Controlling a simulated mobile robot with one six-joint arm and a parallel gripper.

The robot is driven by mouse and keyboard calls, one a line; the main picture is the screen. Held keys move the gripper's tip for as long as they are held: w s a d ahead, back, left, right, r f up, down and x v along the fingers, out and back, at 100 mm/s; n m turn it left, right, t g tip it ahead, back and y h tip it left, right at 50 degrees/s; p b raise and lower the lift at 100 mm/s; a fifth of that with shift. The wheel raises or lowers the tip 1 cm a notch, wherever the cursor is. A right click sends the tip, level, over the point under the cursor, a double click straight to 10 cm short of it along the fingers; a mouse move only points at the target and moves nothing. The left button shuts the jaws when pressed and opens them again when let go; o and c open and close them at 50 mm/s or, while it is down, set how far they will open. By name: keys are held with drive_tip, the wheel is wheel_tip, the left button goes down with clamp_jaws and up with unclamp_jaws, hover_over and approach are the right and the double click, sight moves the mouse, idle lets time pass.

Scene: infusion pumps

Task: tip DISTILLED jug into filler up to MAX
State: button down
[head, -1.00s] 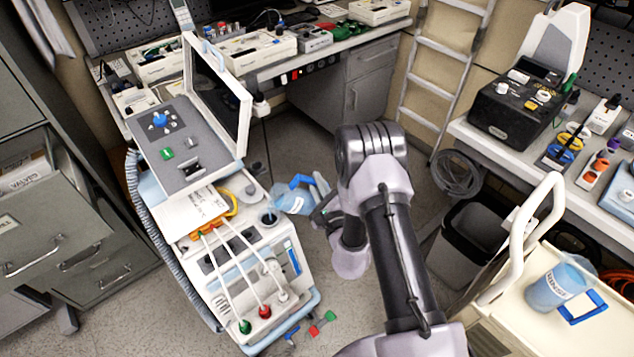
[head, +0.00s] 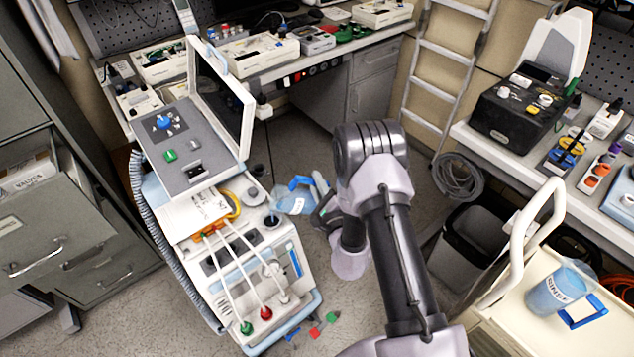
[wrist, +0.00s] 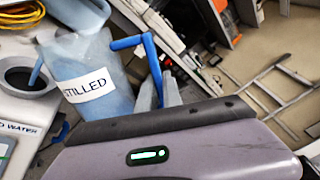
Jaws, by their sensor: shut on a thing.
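The translucent blue DISTILLED jug (head: 295,203) is right of the white machine's filler in the head view. In the wrist view the jug (wrist: 88,82) shows part of its label, "STILLED", and its blue handle (wrist: 148,55). My gripper (wrist: 165,92) is shut on that handle; in the head view the gripper (head: 324,212) is partly behind my arm. The round dark filler opening (head: 271,221) is just left of the jug, on the machine's top. In the wrist view the filler (wrist: 22,78) has a blue strip inside. The MAX mark and the water level cannot be made out.
The machine (head: 262,290) has a raised screen, tubes and a hose on its left side. Another blue jug (head: 552,292) stands on a cream cart (head: 510,325) at right. Small coloured pieces (head: 315,332) lie on the floor before the machine. A black bin (head: 475,240) stands right of my arm.

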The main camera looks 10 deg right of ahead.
drive_tip(key=shift+a+r+n, duration=0.35)
drive_tip(key=shift+r+n, duration=0.15)
drive_tip(key=shift+r, duration=0.2)
